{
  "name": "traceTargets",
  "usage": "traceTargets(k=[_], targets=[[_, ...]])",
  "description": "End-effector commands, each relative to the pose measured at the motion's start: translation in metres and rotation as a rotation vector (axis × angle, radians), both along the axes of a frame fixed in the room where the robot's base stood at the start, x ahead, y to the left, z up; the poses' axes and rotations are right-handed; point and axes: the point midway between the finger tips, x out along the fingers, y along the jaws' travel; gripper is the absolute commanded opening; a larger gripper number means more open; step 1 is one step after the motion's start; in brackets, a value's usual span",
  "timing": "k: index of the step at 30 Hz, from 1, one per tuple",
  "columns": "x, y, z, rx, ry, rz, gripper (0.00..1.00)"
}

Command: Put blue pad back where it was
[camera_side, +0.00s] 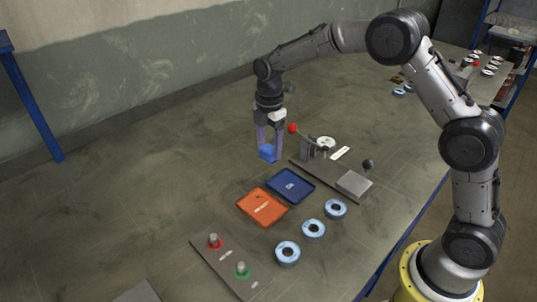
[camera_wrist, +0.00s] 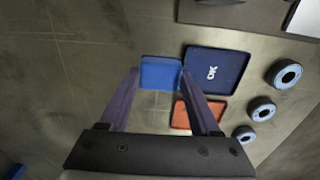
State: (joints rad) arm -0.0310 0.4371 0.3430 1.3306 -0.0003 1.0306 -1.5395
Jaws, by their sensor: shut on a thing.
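The blue pad (camera_side: 268,153) is a small bright blue block held between the fingertips of my gripper (camera_side: 269,146). In the wrist view the blue pad (camera_wrist: 160,73) sits between the two finger ends of my gripper (camera_wrist: 160,78). My gripper is shut on it. In the side view it is behind and left of the dark blue tray; I cannot tell whether the pad touches the table.
A dark blue tray (camera_side: 305,193) marked OK and an orange tray (camera_side: 247,204) lie in front. Several flap discs (camera_side: 314,229) lie to their right. A fixture plate (camera_side: 312,169) with a red-knobbed clamp (camera_side: 292,128) stands right of my gripper. A button panel (camera_side: 202,246) lies at front. The left table is clear.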

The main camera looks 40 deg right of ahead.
Motion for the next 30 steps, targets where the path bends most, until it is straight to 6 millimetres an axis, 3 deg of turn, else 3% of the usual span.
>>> traceTargets(k=[8, 20, 21, 25, 30], targets=[[0.003, 0.0, -0.033, 0.0, 0.003, 0.0, 0.12], [0.003, 0.0, -0.038, 0.0, 0.001, 0.0, 0.12], [0.003, 0.0, -0.038, 0.0, 0.0, 0.0, 0.69], [0.003, 0.0, -0.038, 0.0, 0.001, 0.0, 0.92], [0.003, 0.0, -0.037, 0.0, 0.001, 0.0, 0.94]])
